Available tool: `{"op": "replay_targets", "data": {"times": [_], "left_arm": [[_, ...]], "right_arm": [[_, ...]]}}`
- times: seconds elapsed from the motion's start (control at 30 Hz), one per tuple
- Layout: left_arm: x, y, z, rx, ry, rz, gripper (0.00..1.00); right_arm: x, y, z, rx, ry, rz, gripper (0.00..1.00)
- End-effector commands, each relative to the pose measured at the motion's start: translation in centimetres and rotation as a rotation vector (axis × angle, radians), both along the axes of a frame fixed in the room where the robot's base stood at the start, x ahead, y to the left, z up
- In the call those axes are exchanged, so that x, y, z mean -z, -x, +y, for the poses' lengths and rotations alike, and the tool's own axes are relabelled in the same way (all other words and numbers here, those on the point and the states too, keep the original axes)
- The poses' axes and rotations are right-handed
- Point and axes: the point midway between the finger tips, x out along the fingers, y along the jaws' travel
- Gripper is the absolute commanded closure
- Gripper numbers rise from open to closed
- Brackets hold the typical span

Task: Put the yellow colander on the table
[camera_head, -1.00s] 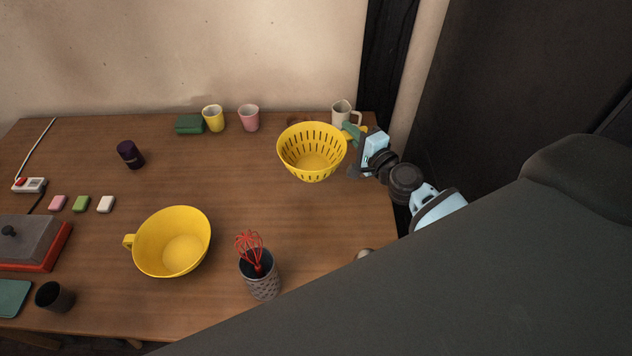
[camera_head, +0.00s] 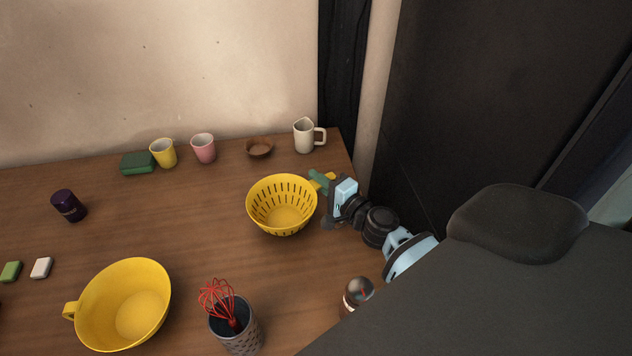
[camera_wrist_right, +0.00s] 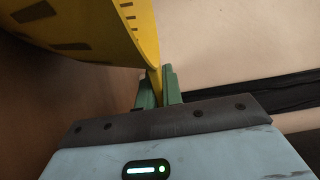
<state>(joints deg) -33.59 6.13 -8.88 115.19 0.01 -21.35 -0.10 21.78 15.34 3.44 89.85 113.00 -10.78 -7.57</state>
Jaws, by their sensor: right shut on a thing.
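The yellow colander (camera_head: 282,207), a slotted bowl, is at the right part of the wooden table (camera_head: 205,235) in the head view. My right gripper (camera_head: 323,181) is shut on its handle at the colander's right side. In the right wrist view the green fingers (camera_wrist_right: 158,88) pinch a thin yellow part of the colander (camera_wrist_right: 105,25). The colander looks about upright. I cannot tell whether its base touches the table or hangs just above it. My left gripper is not in view.
A yellow bowl with a handle (camera_head: 125,305) and a holder (camera_head: 236,330) with a red whisk stand nearer. A white mug (camera_head: 304,136), brown dish (camera_head: 259,148), pink cup (camera_head: 203,148) and yellow cup (camera_head: 163,153) stand behind. Table left of the colander is clear.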

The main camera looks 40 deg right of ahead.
Motion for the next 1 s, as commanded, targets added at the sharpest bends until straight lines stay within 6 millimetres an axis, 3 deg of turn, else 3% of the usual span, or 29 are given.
{"op": "replay_targets", "data": {"times": [0.37,0.4,0.57,1.0], "left_arm": [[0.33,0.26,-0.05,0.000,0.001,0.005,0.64],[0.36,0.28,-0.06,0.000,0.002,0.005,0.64],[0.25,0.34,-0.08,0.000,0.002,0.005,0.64],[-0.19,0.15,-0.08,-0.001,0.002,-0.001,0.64]], "right_arm": [[0.24,-0.03,-0.01,0.000,-0.001,-0.002,1.00],[0.30,-0.02,0.00,0.000,-0.001,-0.001,0.91],[0.14,-0.04,0.01,0.000,0.000,-0.002,0.70],[-0.17,0.48,-0.07,0.000,0.002,-0.001,0.70]]}}
